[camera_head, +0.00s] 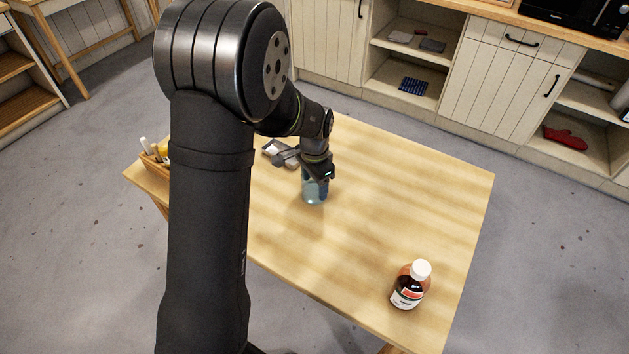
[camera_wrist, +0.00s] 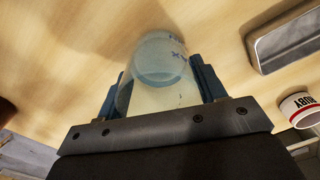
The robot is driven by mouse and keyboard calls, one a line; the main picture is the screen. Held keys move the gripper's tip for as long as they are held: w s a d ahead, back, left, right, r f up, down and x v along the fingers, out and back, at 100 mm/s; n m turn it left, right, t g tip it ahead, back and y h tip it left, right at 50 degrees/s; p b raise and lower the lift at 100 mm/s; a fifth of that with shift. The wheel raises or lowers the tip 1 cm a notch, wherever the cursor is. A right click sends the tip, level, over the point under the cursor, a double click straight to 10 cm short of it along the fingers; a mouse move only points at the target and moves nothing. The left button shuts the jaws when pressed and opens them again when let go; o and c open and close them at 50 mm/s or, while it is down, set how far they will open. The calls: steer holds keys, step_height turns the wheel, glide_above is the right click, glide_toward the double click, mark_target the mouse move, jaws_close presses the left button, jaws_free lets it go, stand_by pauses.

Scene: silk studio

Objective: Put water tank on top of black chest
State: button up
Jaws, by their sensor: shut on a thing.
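The water tank is a clear, bluish cylinder (camera_head: 314,190) below my gripper (camera_head: 318,174), near the middle of the wooden table. In the wrist view the tank (camera_wrist: 160,92) sits between the two dark blue fingers of my gripper (camera_wrist: 159,84), which are shut on its sides. I cannot tell whether its base touches the table. A small grey box with a pale top (camera_head: 279,153) lies just left of and behind the tank. A box with a metallic rim (camera_wrist: 286,35) shows at the upper right of the wrist view. I cannot confirm that either is the black chest.
A brown bottle with a white cap (camera_head: 410,286) stands at the table's front right. A wooden caddy (camera_head: 155,167) is at the left edge, partly behind my arm. The table's right half (camera_head: 420,200) is mostly clear.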

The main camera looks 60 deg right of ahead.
steer(key=o, duration=1.1)
steer(key=shift+f, duration=0.1)
steer(key=shift+c, duration=0.2)
steer(key=shift+o, duration=0.4)
step_height(320, 180, up, 12)
